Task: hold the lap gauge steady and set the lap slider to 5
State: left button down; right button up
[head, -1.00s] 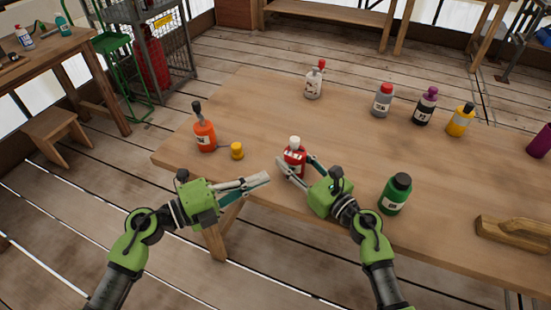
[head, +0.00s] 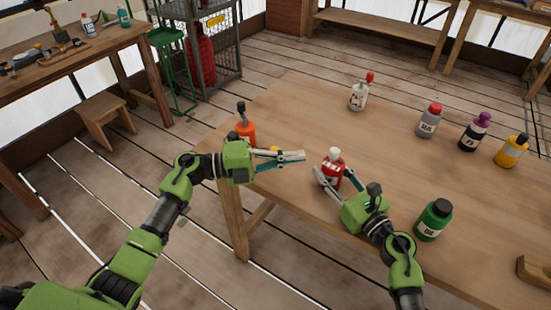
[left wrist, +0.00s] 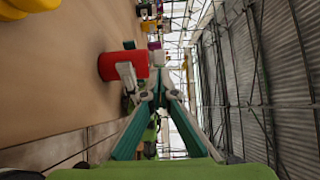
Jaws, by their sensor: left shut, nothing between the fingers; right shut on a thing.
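A red bottle (head: 328,180) with a white cap stands near the table's front edge. My right gripper (head: 338,178) is shut on it from the front right, one finger on each side. My left gripper (head: 304,156) is shut and empty, its tips just left of the bottle and apart from it. In the left wrist view the closed left fingertips (left wrist: 160,82) lie right of the red bottle (left wrist: 115,66), with a right gripper finger across it. I make out no gauge scale or slider in these views.
An orange bottle (head: 246,132) and a yellow piece, partly hidden, are behind my left gripper. A green bottle (head: 433,218) stands right of my right gripper. White, grey, black and yellow bottles stand farther back. The middle of the wooden table (head: 390,160) is clear.

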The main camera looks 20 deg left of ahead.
aim_at(334, 154)
pick_arm(q)
jog(key=x, duration=0.6)
